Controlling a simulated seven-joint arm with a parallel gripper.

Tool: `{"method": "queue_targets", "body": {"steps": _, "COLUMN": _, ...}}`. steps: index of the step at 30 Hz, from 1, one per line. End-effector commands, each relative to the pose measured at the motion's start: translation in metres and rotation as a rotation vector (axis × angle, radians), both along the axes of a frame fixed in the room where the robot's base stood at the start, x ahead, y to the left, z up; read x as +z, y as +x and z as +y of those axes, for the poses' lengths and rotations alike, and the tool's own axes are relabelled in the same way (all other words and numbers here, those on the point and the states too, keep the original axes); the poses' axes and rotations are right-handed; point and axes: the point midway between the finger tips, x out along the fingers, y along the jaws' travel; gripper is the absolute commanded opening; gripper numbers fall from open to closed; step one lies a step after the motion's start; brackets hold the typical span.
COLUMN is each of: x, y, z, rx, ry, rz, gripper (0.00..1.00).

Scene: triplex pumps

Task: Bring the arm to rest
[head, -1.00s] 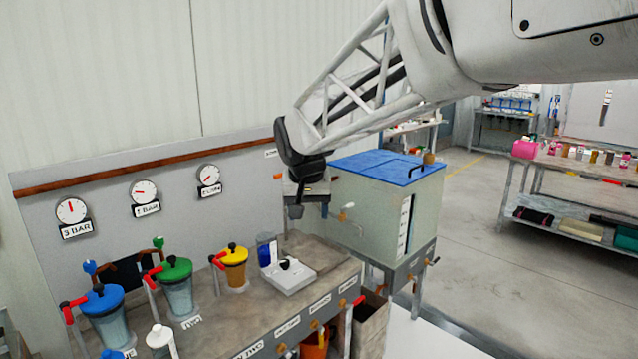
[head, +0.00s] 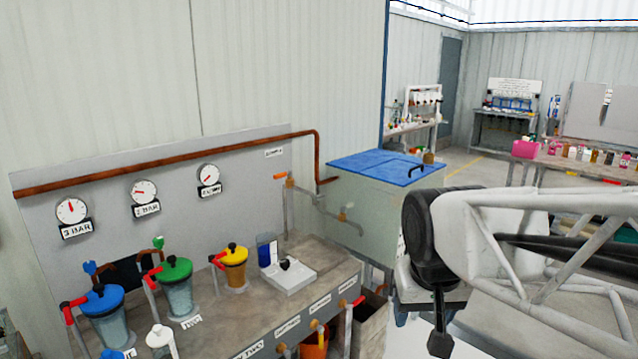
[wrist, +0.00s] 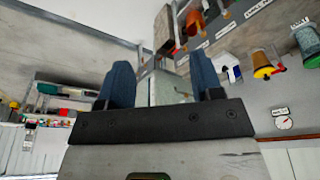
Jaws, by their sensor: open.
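My gripper (head: 441,335) hangs at the lower right of the head view, in front of the blue-lidded tank (head: 372,195) and clear of the bench (head: 220,325). In the wrist view, the two blue fingers of my gripper (wrist: 162,78) stand apart with nothing held between them. The pale side of the tank shows beyond the gap, at a distance. My pale lattice forearm runs off to the right edge of the head view.
Pumps with blue (head: 102,298), green (head: 174,268) and yellow (head: 235,252) lids stand on the bench. A white scale-like device (head: 288,275) sits near its right end. A copper pipe (head: 180,155) runs above. Shelves (head: 412,120) stand behind.

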Motion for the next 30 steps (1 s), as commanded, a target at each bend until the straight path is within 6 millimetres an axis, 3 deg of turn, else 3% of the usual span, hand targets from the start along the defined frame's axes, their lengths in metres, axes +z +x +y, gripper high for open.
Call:
{"method": "queue_targets", "body": {"steps": 6, "x": -0.024, "y": -0.053, "z": -0.019, "rx": -0.009, "ry": 0.005, "rz": 0.005, "gripper": 0.6}}
{"method": "queue_targets", "body": {"steps": 12, "x": -0.039, "y": -0.079, "z": -0.026, "rx": -0.011, "ry": 0.009, "rz": 0.008, "gripper": 0.6}}
{"method": "queue_targets", "body": {"steps": 30, "x": -0.042, "y": -0.085, "z": -0.028, "rx": -0.011, "ry": 0.009, "rz": 0.01, "gripper": 0.6}}
